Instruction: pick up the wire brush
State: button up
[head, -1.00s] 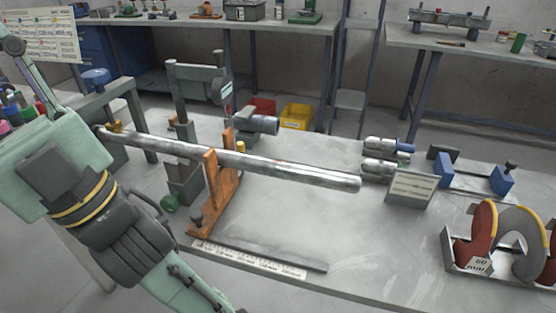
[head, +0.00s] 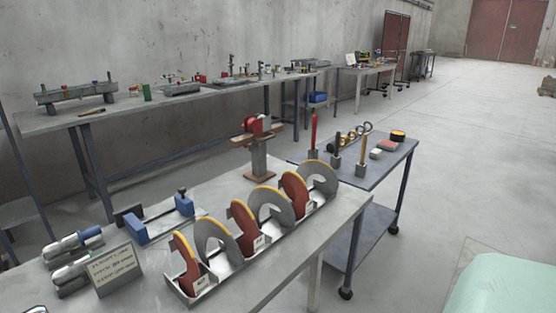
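I cannot pick out the wire brush for certain in the head view. My gripper is out of view. Only a pale green part of my own body shows at the lower right.
Open floor (head: 450,170) lies to the right.

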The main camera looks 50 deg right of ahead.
aim_at(365, 137)
jog(key=z, duration=1.95)
jog(key=i+z, duration=0.35)
jog(key=i, duration=1.3)
